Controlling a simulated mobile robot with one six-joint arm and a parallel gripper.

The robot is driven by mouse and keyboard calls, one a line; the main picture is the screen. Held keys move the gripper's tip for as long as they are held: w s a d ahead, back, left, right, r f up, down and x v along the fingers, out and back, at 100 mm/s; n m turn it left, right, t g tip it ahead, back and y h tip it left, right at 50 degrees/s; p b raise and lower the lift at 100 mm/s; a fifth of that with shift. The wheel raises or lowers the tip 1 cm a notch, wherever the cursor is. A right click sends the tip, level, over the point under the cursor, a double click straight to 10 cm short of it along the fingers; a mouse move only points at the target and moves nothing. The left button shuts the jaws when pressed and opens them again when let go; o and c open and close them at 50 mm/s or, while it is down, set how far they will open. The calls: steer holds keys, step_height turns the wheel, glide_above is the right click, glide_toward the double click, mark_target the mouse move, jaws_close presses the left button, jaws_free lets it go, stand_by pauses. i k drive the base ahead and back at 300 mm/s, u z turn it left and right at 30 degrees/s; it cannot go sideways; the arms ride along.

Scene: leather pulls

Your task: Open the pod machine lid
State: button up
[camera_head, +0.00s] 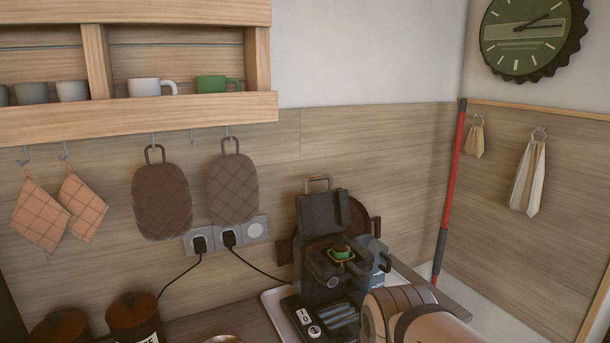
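The dark pod machine (315,265) stands at the lower middle on a pale tray, against the wood-panelled wall. Its lid (322,212) stands raised and upright at the back, with a metal loop handle (318,181) on top. Below the lid, the top of the machine is exposed, and a green-rimmed round pod (341,253) shows there. A switch panel marked I and O and a row of grey slats are at the front. My arm, tan with brown bands, reaches in at the lower right, in front of the machine. I cannot make out my gripper's fingers.
A blue-grey mug (375,254) stands at the machine's right side. Brown lidded canisters (135,318) stand at the lower left. Black cables run from the wall sockets (226,236). A wooden shelf with cups (150,107) and hanging oven mitts are above. A red pole (452,180) leans in the corner.

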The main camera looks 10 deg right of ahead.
mark_target(322, 214)
steer(key=u, duration=2.7)
steer(key=k, duration=1)
steer(key=z, duration=2.1)
steer(key=i, duration=1)
